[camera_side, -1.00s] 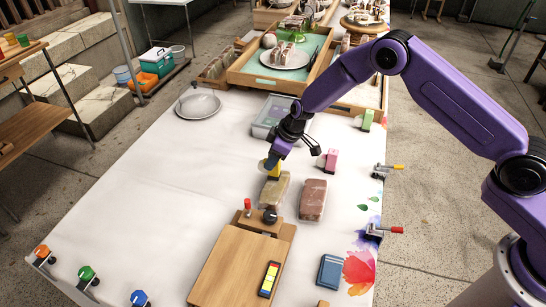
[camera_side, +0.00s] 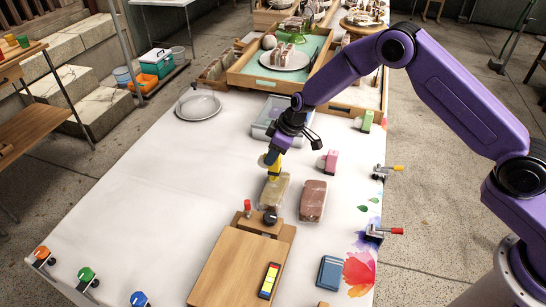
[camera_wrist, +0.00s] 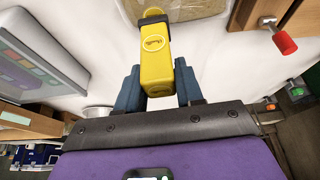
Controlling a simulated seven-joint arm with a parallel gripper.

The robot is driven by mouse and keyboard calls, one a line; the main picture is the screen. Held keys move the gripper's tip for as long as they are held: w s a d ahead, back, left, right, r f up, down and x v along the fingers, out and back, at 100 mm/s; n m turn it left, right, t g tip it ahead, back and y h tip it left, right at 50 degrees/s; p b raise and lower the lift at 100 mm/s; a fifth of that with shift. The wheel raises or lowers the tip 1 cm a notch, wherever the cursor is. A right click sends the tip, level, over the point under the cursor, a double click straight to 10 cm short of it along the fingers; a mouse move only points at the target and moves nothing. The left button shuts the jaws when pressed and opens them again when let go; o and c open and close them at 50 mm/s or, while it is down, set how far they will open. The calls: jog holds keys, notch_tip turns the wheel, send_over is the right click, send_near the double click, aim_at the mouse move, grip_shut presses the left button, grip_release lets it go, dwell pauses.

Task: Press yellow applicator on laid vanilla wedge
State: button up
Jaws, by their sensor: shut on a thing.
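My gripper (camera_side: 270,160) is shut on the yellow applicator (camera_side: 274,172) and points down over the white table. The wrist view shows the yellow applicator (camera_wrist: 155,62) between my blue fingers (camera_wrist: 158,90), its dark end away from my palm. The pale vanilla wedge (camera_side: 274,191), which looks wrapped, lies flat on the table. The applicator is at the wedge's far end. In the wrist view its dark end overlaps the near edge of the wedge (camera_wrist: 190,8); I cannot tell whether they touch.
A pinkish-brown wrapped wedge (camera_side: 313,200) lies to the right. A wooden board (camera_side: 232,268) with a red-knobbed lever (camera_side: 248,205) is in front. A pink applicator (camera_side: 330,160) and a green one (camera_side: 366,120) stand at right.

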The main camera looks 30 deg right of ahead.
jog(key=shift+r, duration=2.25)
